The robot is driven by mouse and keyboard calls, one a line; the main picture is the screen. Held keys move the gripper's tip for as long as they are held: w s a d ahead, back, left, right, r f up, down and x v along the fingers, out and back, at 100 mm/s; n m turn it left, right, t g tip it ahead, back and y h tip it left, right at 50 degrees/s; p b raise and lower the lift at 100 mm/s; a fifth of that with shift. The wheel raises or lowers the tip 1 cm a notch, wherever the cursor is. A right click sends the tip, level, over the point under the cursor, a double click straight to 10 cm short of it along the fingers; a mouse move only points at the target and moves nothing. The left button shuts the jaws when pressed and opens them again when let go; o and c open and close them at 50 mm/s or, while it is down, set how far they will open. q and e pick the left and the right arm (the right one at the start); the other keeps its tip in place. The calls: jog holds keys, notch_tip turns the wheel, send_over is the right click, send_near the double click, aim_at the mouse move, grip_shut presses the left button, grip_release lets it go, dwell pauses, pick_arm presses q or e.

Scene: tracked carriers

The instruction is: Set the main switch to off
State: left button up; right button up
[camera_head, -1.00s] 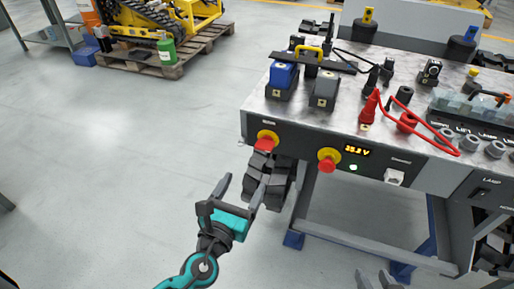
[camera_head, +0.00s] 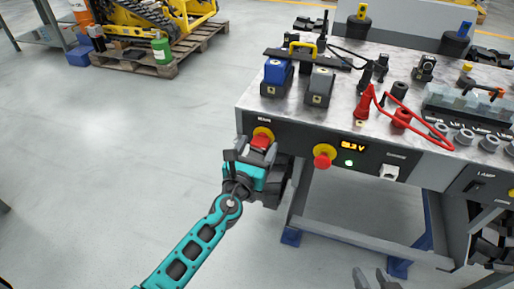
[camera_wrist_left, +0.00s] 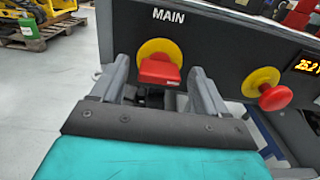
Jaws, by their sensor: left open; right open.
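The main switch is a red handle on a round yellow plate on the bench's dark front panel. Its red handle (camera_head: 260,142) shows in the head view at the panel's left end. In the left wrist view the red handle (camera_wrist_left: 160,70) is under the label MAIN, its wide bar lying about level. My left gripper (camera_head: 254,150) is open right in front of it. In the left wrist view its fingers (camera_wrist_left: 160,88) stand on either side of the handle, apart from it. My right gripper (camera_head: 376,279) is open and empty at the bottom edge of the head view.
A red mushroom button (camera_head: 322,161) on a yellow plate is right of the switch, beside a lit voltage display (camera_head: 353,146) and a green lamp (camera_head: 349,162). Batteries, a red cable (camera_head: 430,133) and tools lie on the bench top. Floor at left is clear.

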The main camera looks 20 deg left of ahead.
pick_arm(q)
jog(key=shift+c, duration=0.4)
jog(key=c, duration=1)
